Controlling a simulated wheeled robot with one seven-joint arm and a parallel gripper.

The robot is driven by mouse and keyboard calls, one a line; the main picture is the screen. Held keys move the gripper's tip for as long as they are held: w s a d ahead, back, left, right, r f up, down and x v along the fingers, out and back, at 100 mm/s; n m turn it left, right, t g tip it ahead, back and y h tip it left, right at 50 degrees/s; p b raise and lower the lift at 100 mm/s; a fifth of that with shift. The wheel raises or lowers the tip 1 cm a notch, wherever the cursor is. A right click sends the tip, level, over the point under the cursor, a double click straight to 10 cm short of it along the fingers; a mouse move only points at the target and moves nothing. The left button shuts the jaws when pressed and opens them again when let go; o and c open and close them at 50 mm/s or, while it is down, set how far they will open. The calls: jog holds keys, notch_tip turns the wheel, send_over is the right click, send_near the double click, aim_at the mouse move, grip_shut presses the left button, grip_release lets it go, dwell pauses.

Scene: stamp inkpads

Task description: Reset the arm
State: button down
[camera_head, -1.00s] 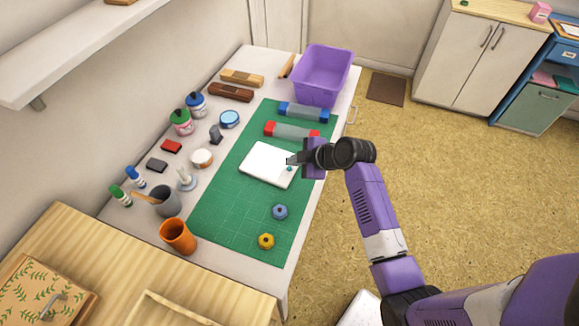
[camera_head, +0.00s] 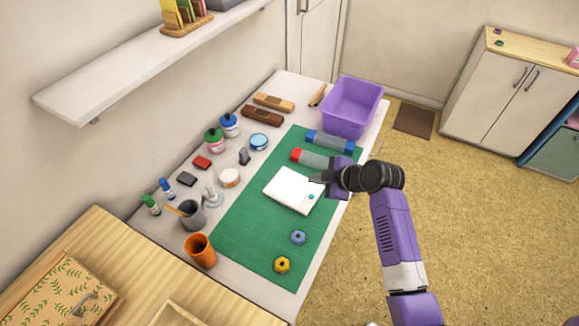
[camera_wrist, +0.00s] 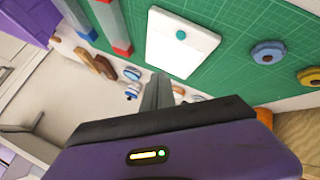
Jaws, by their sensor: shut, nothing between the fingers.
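My gripper (camera_head: 318,178) is shut and empty. In the head view it hangs over the right part of the white pad (camera_head: 290,190), which lies on the green cutting mat (camera_head: 245,238). A small teal piece (camera_head: 311,197) sits near the pad's right edge. In the wrist view the closed fingers (camera_wrist: 158,92) point toward the row of items beyond the mat. The white pad (camera_wrist: 183,50) and its teal piece (camera_wrist: 181,35) show above them. The arm covers part of the mat's right side.
A purple bin (camera_head: 352,105) stands at the table's far right corner. Blue-ended (camera_head: 330,141) and red-ended (camera_head: 315,160) blocks lie near it. Blue (camera_head: 298,237) and yellow (camera_head: 282,264) round pieces lie on the front mat. An orange cup (camera_head: 200,250) stands at the front left.

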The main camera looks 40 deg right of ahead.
jog(key=s+d+r+m+t+h, duration=0.1)
jog(key=d+r+m+t+h, duration=0.3)
jog(key=r+m, duration=0.35)
jog(key=s+a+r+m+y+b, duration=0.1)
jog(key=s+a+r, duration=0.2)
jog(key=s+a, duration=1)
jog(key=s+a+r+m+t+y+b, duration=0.1)
jog(key=s+a+r+y, duration=0.1)
jog(key=s+a, duration=1.1)
jog(key=s+r, duration=0.1)
jog(key=s, duration=0.2)
jog(key=shift+s+a+r+t+y, duration=0.25)
jog(key=shift+a+r+t+y, duration=0.05)
jog(key=shift+r, duration=0.05)
